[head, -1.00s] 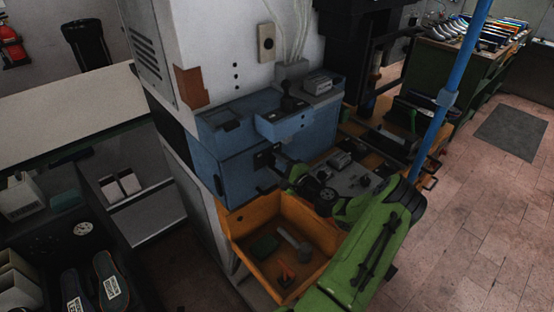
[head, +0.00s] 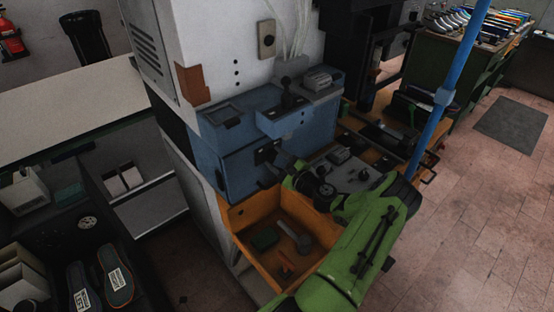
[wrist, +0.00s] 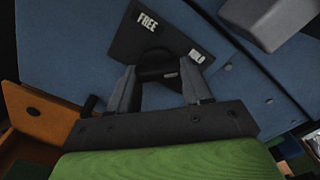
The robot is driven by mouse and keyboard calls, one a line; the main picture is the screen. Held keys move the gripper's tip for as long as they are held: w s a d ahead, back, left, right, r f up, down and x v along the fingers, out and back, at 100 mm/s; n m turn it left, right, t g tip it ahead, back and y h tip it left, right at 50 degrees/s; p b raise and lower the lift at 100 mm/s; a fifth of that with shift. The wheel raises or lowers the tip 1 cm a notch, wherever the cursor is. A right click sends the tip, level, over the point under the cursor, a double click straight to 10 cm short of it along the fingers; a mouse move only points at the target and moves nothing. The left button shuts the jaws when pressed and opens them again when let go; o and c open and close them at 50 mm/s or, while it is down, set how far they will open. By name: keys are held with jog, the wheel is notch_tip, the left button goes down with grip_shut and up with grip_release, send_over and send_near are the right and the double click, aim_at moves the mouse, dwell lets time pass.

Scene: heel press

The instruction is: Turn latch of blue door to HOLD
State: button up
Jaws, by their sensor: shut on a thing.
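The blue door (head: 233,167) is the front of the blue box on the white machine, and it looks shut. It also fills much of the wrist view (wrist: 70,50). On it is a black latch plate (wrist: 131,43) with the words FREE at left and HOLD at right, seen tilted. The dark latch knob (wrist: 157,63) sits low on the plate, between the fingers. My gripper (wrist: 157,85) is shut on the latch, one finger at each side. In the head view my gripper (head: 272,160) is at the door's right part and hides most of the latch.
An open orange drawer (head: 250,225) with several small items is below the door. A grey control panel (head: 350,175) is right of my gripper. A blue post (head: 455,75) stands further right. An orange part (wrist: 35,115) shows at left in the wrist view.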

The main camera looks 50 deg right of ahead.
jog(key=shift+f, duration=0.1)
jog(key=o, duration=1.1)
jog(key=shift+c, duration=0.2)
jog(key=shift+s, duration=0.1)
jog(key=b+v, duration=0.1)
jog(key=v, duration=1.4)
jog(key=shift+s, duration=0.35)
jog(key=shift+a, duration=0.1)
